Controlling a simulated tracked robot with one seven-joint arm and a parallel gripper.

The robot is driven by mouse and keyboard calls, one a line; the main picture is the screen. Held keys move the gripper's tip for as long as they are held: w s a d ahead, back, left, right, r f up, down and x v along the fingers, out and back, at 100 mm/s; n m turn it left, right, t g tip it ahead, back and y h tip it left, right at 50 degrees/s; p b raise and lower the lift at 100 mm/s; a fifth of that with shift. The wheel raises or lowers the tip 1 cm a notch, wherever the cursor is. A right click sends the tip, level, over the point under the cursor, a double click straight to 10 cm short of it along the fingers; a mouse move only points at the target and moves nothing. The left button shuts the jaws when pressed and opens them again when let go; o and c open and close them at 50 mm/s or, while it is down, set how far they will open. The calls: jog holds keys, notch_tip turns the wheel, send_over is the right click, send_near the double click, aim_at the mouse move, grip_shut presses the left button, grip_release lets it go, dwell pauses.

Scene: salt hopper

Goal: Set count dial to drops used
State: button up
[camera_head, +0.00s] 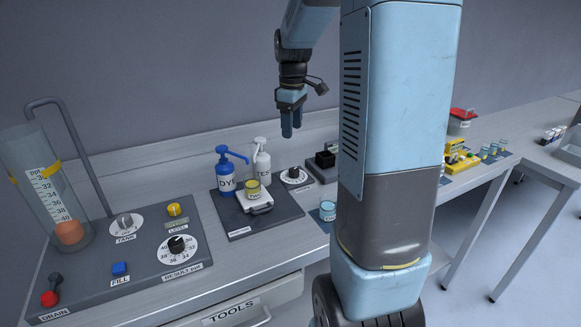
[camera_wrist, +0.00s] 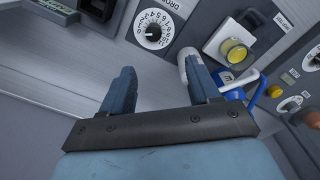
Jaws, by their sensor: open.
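The count dial (camera_head: 293,175) is a black knob on a white numbered disc, at the right of the dark board beside the bottles. In the wrist view the dial (camera_wrist: 153,29) lies beyond my fingertips, near the top, with part of the word DROPS printed beside it. Its exact setting is too small to read. My gripper (camera_head: 291,132) points down above the bench near the back wall, apart from the dial. In the wrist view my gripper (camera_wrist: 158,73) shows two blue fingers spread apart with nothing between them.
A blue DYE bottle (camera_head: 227,180), a white pump bottle (camera_head: 262,163) and a cup of yellow liquid (camera_head: 252,189) on a white pad stand left of the dial. A black block (camera_head: 325,160) stands behind right. A control panel with a RESULT dial (camera_head: 177,244) lies far left.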

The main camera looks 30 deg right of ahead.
aim_at(293, 169)
jog(key=f, duration=0.5)
jog(key=w+f, duration=0.1)
jog(key=f, duration=0.4)
jog(key=d+f, duration=0.1)
jog(key=f, duration=0.4)
jog(key=shift+w+f, duration=0.1)
jog(key=shift+w, duration=0.1)
jog(key=c, duration=1)
